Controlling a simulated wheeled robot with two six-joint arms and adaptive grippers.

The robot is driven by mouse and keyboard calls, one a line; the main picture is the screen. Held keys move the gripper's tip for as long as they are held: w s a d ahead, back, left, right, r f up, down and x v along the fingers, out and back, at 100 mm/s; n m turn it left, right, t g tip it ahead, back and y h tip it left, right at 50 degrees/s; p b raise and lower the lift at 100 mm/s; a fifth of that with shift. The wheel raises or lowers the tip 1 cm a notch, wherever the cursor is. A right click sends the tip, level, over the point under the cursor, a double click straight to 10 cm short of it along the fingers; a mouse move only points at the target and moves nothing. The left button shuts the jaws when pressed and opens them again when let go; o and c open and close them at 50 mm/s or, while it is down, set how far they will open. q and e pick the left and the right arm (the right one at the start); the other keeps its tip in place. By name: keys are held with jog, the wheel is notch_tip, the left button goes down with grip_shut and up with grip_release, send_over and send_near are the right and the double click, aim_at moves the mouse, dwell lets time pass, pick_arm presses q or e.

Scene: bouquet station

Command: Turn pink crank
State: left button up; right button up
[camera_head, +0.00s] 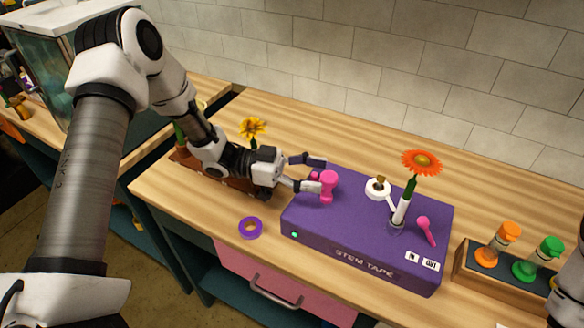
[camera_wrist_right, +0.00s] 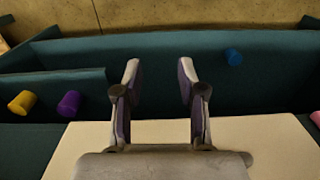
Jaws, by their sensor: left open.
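The pink crank (camera_head: 328,187) stands at the left end of the purple stem tape box (camera_head: 330,232). My left gripper (camera_head: 316,174) is open, with its fingertips reaching the crank from the left. One finger is behind the crank's knob and one is to its left; I cannot tell whether they touch it. My right gripper (camera_wrist_right: 160,80) is open and empty in the right wrist view, above a pale surface and dark teal panels.
An orange flower (camera_head: 421,162) stands upright in the box's holder, beside a white tape roll (camera_head: 378,188) and a pink lever (camera_head: 427,231). A purple tape ring (camera_head: 250,228) lies left of the box. A wooden rack (camera_head: 500,279) holds orange and green bottles at right.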

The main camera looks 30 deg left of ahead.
pick_arm(q)
jog(key=v, duration=0.8)
jog(key=shift+a, duration=0.35)
jog(key=shift+s, duration=0.1)
